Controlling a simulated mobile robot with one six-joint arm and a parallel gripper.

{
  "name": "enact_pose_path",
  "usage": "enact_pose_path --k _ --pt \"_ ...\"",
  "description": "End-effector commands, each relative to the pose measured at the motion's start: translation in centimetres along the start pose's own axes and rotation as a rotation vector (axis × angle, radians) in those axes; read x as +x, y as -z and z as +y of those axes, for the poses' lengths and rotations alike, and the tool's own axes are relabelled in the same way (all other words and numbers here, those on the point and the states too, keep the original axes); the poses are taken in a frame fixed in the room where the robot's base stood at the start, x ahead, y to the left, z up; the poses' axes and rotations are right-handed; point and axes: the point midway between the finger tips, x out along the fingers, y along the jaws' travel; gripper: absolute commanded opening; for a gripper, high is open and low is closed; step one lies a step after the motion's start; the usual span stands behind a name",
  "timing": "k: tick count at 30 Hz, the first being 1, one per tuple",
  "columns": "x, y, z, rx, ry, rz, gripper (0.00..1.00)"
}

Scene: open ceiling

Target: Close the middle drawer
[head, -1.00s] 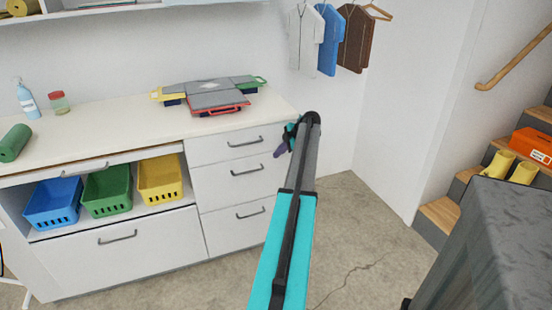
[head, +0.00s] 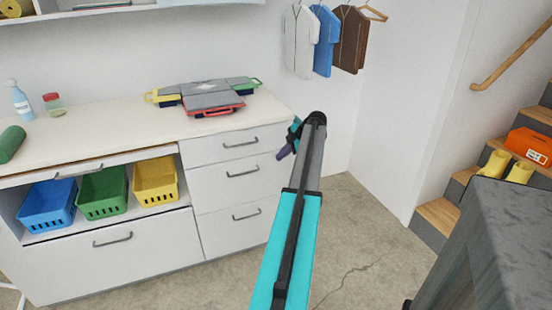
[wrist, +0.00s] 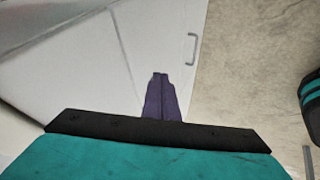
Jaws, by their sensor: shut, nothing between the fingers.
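The middle drawer (head: 215,187) is in the right-hand column of the white cabinet, between a top and a bottom drawer. Its dark bar handle (head: 242,172) faces the room. In the head view its front looks about level with its neighbours, and I see no clear gap. My gripper (head: 281,155), with purple fingers, is at the right end of the drawer column, partly hidden by my arm. In the wrist view the fingers (wrist: 160,76) are together and empty, over a white panel. A handle (wrist: 192,48) shows to their right. I cannot tell whether the fingertips touch the panel.
The worktop (head: 95,137) above carries several flat cases (head: 212,93), a bottle and a jar. Blue, green and yellow baskets (head: 103,193) sit in the open shelf at left. Floor (head: 365,235) is clear right of the cabinet. A grey block (head: 500,235) stands at front right.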

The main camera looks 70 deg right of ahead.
Motion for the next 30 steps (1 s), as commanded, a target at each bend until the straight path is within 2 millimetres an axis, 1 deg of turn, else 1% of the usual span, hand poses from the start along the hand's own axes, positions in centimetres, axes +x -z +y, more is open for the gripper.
enact_pose_path --k 1,3,9,12,18,30 --pt "-0.9 0.1 0.0 0.000 0.000 0.000 0.00" --pt "-2.0 0.2 0.0 -0.002 0.000 0.000 0.00" --pt "-4.9 0.3 0.0 -0.003 0.002 0.001 0.00" --pt "-5.9 0.3 -0.1 -0.003 0.003 0.002 0.00" --pt "-6.9 0.4 0.0 -0.004 0.004 0.002 0.00" --pt "-7.0 0.5 0.0 -0.005 0.005 0.003 0.00"
